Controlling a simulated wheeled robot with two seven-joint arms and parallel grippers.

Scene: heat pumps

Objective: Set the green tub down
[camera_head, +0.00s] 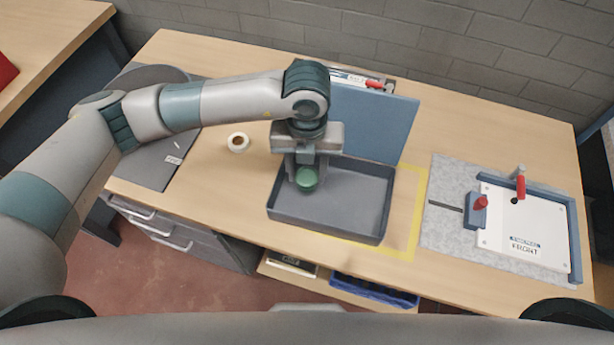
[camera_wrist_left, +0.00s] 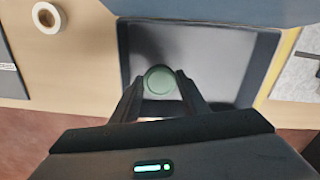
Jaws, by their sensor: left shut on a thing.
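A small round green tub (camera_head: 307,179) is held between the fingers of my left gripper (camera_head: 304,172). In the head view it is over the left part of a dark grey tray (camera_head: 345,222) on the workbench. The left wrist view shows the tub's round top (camera_wrist_left: 160,80) between the two fingertips (camera_wrist_left: 160,88), with the tray floor (camera_wrist_left: 215,60) around it. I cannot tell whether the tub touches the tray floor. My right gripper is not in view.
A blue-grey panel (camera_head: 372,125) stands upright behind the tray. A tape roll (camera_head: 238,142) lies left of it. Yellow tape (camera_head: 415,205) marks the bench right of the tray. A white plate (camera_head: 525,230) in a fixture with red-handled clamps (camera_head: 520,187) stands at the right.

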